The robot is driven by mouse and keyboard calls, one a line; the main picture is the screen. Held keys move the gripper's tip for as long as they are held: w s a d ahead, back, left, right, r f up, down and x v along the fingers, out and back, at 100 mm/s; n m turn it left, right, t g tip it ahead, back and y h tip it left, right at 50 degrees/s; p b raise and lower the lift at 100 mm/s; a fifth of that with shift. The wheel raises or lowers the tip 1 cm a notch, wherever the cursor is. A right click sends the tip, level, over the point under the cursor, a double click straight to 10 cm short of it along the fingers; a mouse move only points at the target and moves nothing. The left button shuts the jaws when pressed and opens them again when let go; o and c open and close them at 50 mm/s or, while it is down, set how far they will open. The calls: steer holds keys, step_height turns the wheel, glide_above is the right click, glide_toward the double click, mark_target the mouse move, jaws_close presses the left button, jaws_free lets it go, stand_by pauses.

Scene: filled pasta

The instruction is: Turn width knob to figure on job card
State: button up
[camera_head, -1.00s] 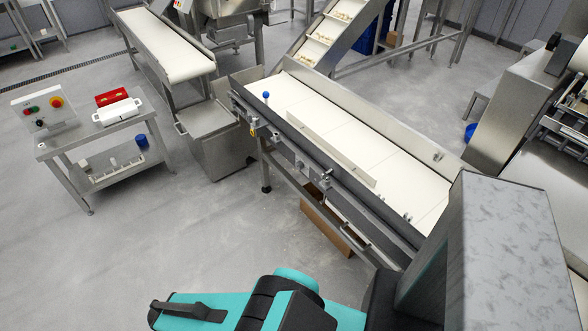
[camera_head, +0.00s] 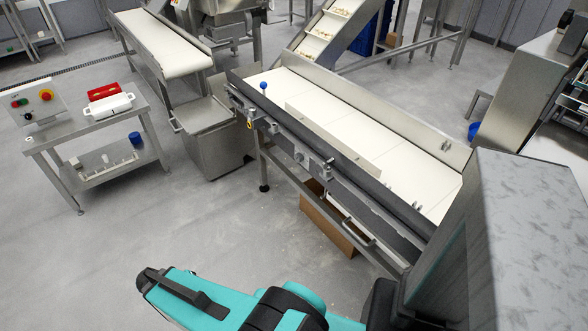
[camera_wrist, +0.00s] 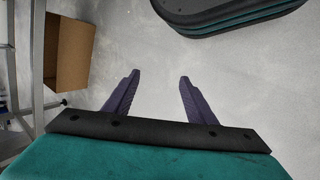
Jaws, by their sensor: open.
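The belt conveyor (camera_head: 350,110) has a dark side rail carrying several small fittings. Among them are a round grey fitting (camera_head: 299,157) and a bracket with a small handle (camera_head: 327,170). I cannot tell which is the width knob, and no figure is readable. A small yellow tag (camera_head: 249,123) hangs near the rail's left end; I cannot tell whether it is the job card. My gripper (camera_wrist: 159,82) shows in the wrist view with its two dark fingers apart and empty, over bare grey floor. The head view does not show its fingers.
A cardboard box (camera_head: 328,222) lies under the conveyor, also at the wrist view's left (camera_wrist: 70,50) beside metal legs. A blue-knobbed lever (camera_head: 263,86) stands on the conveyor's left end. A steel table (camera_head: 95,127) with a button panel stands left. Floor between is clear.

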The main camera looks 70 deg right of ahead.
steer(key=w+d+f+m+h+b, duration=0.1)
steer(key=w+d+m+h+b, duration=0.2)
steer(key=d, duration=0.5)
steer(key=w+d+m+h+b, duration=0.1)
steer(key=w+d+m+b, duration=0.1)
steer(key=d+b, duration=0.5)
steer(key=m+g+h+b, duration=0.6)
steer(key=m+b, duration=0.8)
steer(key=b, duration=0.6)
glide_toward(296, 158)
steer(key=shift+t+h, duration=0.3)
steer(key=shift+h, duration=0.3)
steer(key=v, duration=0.3)
steer(key=s+v, duration=0.1)
steer(key=v, duration=0.1)
steer(key=shift+w+a+f, duration=0.15)
steer(key=shift+a+f, duration=0.1)
steer(key=shift+a, duration=0.2)
steer(key=b+x, duration=0.3)
steer(key=x, duration=1)
steer(key=shift+d, duration=0.35)
steer(key=c, duration=1)
